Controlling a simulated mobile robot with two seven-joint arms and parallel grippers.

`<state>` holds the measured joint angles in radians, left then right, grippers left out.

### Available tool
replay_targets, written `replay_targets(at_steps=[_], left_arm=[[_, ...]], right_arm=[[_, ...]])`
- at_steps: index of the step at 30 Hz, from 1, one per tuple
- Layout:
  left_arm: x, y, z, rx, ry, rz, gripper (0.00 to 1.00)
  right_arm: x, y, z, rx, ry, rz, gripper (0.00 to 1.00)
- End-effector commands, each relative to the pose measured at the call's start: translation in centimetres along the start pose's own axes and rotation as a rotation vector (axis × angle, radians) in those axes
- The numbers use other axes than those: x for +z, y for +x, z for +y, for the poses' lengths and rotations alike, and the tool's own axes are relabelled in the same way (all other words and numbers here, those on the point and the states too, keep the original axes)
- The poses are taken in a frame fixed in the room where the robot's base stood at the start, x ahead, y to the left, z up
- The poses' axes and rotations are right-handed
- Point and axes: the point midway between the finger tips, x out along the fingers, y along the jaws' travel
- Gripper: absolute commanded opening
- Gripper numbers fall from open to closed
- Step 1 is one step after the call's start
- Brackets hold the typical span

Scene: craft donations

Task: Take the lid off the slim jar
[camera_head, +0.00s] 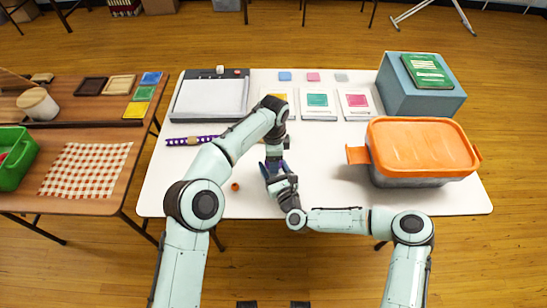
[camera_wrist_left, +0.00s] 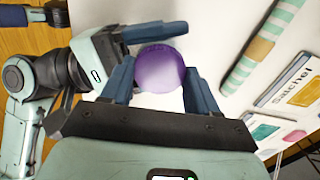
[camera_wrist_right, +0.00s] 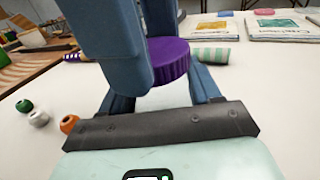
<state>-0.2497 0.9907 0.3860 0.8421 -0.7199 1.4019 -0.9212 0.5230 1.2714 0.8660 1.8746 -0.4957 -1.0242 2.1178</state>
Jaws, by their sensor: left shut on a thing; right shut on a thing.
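The purple round lid (camera_wrist_left: 161,69) of the slim jar shows from above between my left gripper's fingers in the left wrist view. Its ridged side (camera_wrist_right: 170,62) shows in the right wrist view. My left gripper (camera_head: 274,172) reaches down from above and is shut on the lid. My right gripper (camera_head: 280,184) comes in low from the right and is shut at the jar, just below the left fingers. The jar's body is mostly hidden by the fingers, and I cannot tell whether lid and jar touch.
An orange-lidded bin (camera_head: 420,150) and a teal box (camera_head: 420,85) stand at the right. A paper trimmer (camera_head: 210,97) lies at the back left. A striped roll (camera_wrist_left: 262,47) lies near the grippers. Small spools (camera_wrist_right: 68,124) sit on the left. The front left of the white table is mostly clear.

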Motion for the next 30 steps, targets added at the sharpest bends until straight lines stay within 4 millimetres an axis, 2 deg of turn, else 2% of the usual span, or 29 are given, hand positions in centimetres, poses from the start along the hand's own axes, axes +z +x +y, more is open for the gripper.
replay_targets(at_steps=[9,15,17,30], left_arm=[[-0.06,-0.12,0.03,-0.002,-0.779,-0.001,0.23],[-0.03,-0.12,0.02,-0.001,-1.123,0.000,0.23],[-0.01,-0.12,0.01,-0.001,-1.173,0.000,0.23],[-0.01,-0.10,0.01,0.000,-1.165,0.000,0.23]], right_arm=[[-0.01,0.00,-0.04,-0.001,0.000,0.000,0.00],[-0.02,0.00,-0.04,-0.001,0.000,0.000,0.00],[-0.02,0.00,-0.04,-0.001,0.000,0.000,0.00],[-0.01,0.00,-0.02,0.000,0.000,0.000,0.00]])
